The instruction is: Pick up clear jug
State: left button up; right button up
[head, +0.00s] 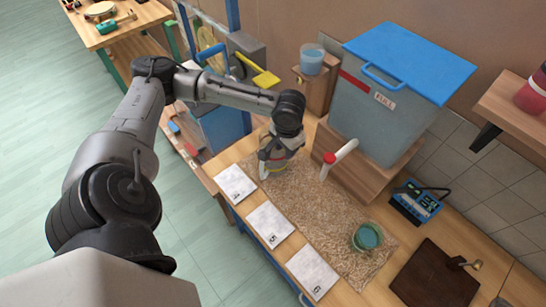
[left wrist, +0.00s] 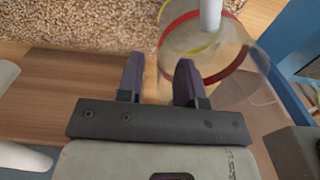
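The clear jug (left wrist: 225,85) shows in the left wrist view as a see-through round vessel with a red band and a yellow band. A pale upright piece stands in front of it. In the head view the jug (head: 277,153) is at the far left end of the speckled mat, partly hidden by my left wrist. My left gripper (left wrist: 159,82) is open, with a gap between its fingers. Its right finger overlaps the jug's near left side; I cannot tell whether they touch. My right gripper is in neither view.
A blue-lidded tank (head: 385,100) stands behind, with a red-capped white pipe (head: 342,157) before it. A teal-filled container (head: 367,238) is on the mat (head: 310,205). Numbered white tiles (head: 270,225) line the front edge. A blue device (head: 415,203) and dark board (head: 435,275) are to the right.

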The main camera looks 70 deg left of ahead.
pick_arm(q)
notch_tip(320, 180, down, 3)
jog(key=shift+f, duration=0.15)
jog(key=shift+c, duration=0.3)
grip_shut()
